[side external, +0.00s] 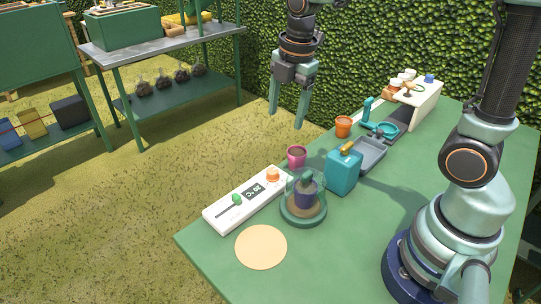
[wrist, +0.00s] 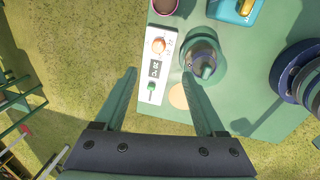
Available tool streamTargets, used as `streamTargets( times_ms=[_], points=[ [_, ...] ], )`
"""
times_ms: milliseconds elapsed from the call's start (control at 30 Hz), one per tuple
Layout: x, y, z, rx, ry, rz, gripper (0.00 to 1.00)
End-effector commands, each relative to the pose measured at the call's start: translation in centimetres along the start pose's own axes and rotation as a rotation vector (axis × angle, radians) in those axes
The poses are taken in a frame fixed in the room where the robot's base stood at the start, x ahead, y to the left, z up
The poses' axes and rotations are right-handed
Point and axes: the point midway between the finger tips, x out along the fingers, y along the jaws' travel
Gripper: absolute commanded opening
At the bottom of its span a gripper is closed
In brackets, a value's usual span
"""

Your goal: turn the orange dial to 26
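The orange dial (side external: 272,174) sits at the far end of a white control panel (side external: 222,215) on the green table. It also shows in the wrist view (wrist: 158,46), ahead of my fingertips. The panel's small dark display (side external: 256,191) appears to read 20 °C. A green slider knob (side external: 236,198) is at the panel's other end. My gripper (side external: 286,118) is open and empty, high above and behind the panel, apart from the dial. Its two fingers also show spread apart in the wrist view (wrist: 160,74).
A glass dome (side external: 304,200) on a green base stands beside the panel. A magenta pot (side external: 297,157) is just beyond the dial. A teal can (side external: 343,171) stands farther right. A round tan mat (side external: 261,247) lies on the table (side external: 330,265). Open air surrounds my gripper.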

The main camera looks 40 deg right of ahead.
Motion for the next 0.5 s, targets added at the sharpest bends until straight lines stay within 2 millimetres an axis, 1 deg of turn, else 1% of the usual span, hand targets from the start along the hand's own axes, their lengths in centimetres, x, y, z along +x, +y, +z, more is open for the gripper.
streamTargets(
  times_ms=[33, 100, 233, 300, 367, 500],
  points=[
    [1.0, 0.5, -0.1, -0.11, 0.003, -0.03, 0.72],
    [2.1, 1.1, -0.2, -0.267, 0.012, -0.061, 0.72],
    [3.9, 1.9, -0.5, -0.503, 0.033, -0.106, 0.72],
    [4.6, 2.1, -0.5, -0.591, 0.043, -0.121, 0.72],
    [5.0, 2.3, -0.6, -0.643, 0.05, -0.129, 0.72],
    [5.6, 2.3, -0.6, -0.695, 0.057, -0.137, 0.72]
  ],
)
